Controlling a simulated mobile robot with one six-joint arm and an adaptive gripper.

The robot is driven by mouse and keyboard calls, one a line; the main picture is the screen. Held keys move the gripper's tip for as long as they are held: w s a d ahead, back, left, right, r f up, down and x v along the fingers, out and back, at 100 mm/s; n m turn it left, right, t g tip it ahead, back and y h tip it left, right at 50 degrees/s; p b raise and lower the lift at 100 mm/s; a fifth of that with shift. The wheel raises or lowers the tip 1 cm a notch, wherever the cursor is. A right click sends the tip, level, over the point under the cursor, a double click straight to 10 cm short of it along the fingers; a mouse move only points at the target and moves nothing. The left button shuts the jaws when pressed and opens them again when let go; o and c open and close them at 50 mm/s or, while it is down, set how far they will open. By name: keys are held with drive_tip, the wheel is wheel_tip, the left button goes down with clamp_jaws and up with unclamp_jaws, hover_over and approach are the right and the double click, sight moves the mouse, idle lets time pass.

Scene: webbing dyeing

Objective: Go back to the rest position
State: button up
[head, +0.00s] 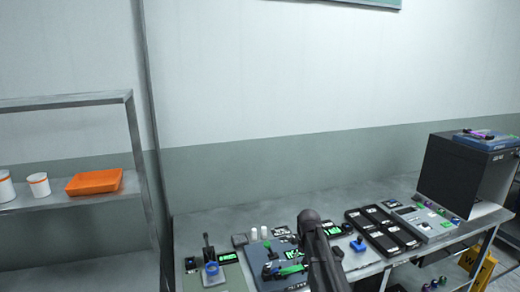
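A dark part of my arm (322,255) rises from the bottom edge, right of centre, in front of the bench. Its rounded top end stands over the bench items. I make out no gripper fingers in the head view, so I cannot see whether anything is held. The arm hides part of the bench and the blue-grey mat (263,284) behind it.
The grey bench (353,197) carries a blue tape roll (211,268), small white containers, black trays (372,217) and a grey panel (424,223). A black box (462,176) stands at right. A shelf with an orange tray (94,182) is at left. The bench's back strip is clear.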

drive_tip(key=s+f+b, duration=0.3)
drive_tip(key=s, duration=0.8)
drive_tip(key=s+f+n+b, duration=0.1)
drive_tip(key=s+f+b, duration=0.3)
drive_tip(key=s, duration=0.7)
drive_tip(key=shift+d+f, duration=0.2)
drive_tip(key=shift+d, duration=0.2)
drive_tip(key=shift+w, duration=0.1)
